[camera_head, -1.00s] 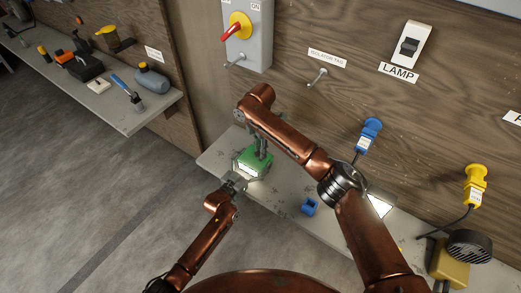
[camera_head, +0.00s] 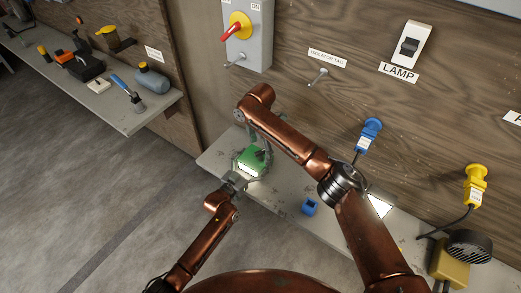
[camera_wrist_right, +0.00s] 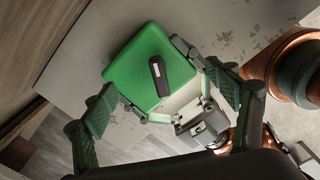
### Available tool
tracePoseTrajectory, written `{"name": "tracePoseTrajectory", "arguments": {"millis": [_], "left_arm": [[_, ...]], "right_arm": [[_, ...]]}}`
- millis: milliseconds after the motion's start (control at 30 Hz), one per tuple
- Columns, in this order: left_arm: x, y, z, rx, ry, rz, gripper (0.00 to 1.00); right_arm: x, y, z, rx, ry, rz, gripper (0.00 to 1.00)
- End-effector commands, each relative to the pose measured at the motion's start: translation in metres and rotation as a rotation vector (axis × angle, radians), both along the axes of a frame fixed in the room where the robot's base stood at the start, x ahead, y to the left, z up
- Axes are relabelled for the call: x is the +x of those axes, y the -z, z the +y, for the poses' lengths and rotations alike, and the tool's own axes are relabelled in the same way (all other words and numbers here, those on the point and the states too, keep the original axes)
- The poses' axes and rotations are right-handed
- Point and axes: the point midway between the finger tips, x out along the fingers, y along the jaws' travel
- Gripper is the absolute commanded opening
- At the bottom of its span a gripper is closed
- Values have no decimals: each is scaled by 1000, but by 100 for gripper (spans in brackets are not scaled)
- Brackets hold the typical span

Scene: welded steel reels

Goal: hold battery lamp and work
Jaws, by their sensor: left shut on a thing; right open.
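The battery lamp (camera_head: 256,155) is a green box with a bright white face, above the left end of the shelf. It also shows in the right wrist view (camera_wrist_right: 135,65), with a dark handle on its green back. My left gripper (camera_head: 241,173) is shut on the lamp from its near side; that gripper also shows in the wrist view (camera_wrist_right: 190,104), at the lamp's lower right edge. My right gripper (camera_head: 260,143) is open over the lamp. In the wrist view its two fingers (camera_wrist_right: 163,96) stand apart on either side of the green box; I cannot tell whether they touch it.
The wall carries a lamp switch (camera_head: 408,46), a red-handled isolator (camera_head: 237,28), a blue plug (camera_head: 369,134) and a yellow plug (camera_head: 475,184). Tools lie on the left shelf (camera_head: 130,119).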

Motion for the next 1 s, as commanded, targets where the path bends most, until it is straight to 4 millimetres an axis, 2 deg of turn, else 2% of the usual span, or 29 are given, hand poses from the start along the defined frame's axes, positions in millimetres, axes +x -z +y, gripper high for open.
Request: {"name": "tracePoseTrajectory", "arguments": {"millis": [233, 567, 1000], "left_arm": [[0, 0, 0, 1, 0, 1, 42], [0, 0, 0, 1, 0, 1, 42], [0, 0, 0, 1, 0, 1, 42]], "right_arm": [[0, 0, 0, 0, 0, 0, 99], [0, -2, 0, 0, 0, -1, 100], [0, -42, 0, 1, 0, -2, 100]]}}
